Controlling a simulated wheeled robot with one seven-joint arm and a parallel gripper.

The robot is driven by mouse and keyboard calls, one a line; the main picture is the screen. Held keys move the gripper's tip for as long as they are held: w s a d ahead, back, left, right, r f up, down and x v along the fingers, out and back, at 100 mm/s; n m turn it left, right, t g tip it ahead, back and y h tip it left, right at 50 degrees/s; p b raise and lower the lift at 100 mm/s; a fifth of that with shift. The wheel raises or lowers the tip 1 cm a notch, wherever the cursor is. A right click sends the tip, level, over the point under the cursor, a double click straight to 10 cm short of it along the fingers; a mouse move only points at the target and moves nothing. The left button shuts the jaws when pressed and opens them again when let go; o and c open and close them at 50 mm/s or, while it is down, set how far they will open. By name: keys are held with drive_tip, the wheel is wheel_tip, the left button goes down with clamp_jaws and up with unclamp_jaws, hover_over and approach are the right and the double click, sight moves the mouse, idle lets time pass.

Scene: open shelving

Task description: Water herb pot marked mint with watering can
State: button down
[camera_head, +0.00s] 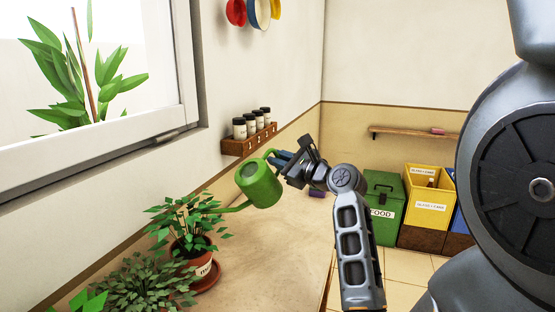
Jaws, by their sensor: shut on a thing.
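The green watering can (259,184) is held up in the air by my gripper (277,158), which is shut on it at its handle side. The can is tilted, with its spout (232,209) pointing left and down. The spout's end is close to the leaves of a plant in a terracotta pot (196,262). That pot has a white label starting with "m", partly cut off by the pot's curve, and stands on a terracotta saucer (207,277) on the counter. I cannot tell whether water is coming out.
Another leafy plant (140,285) stands in front of the labelled pot at the counter's left. A small wall rack (236,147) with several jars is behind the can. The counter (270,265) is clear on the right. Green (384,200) and yellow (428,200) bins stand beyond it.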

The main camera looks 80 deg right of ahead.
wheel_tip(320, 180, down, 10)
drive_tip(key=m+b, duration=0.2)
drive_tip(key=m, duration=0.4)
drive_tip(key=shift+f+m+b, duration=0.25)
drive_tip(key=shift+m+b, duration=0.05)
drive_tip(key=shift+b, duration=0.05)
idle(0.6)
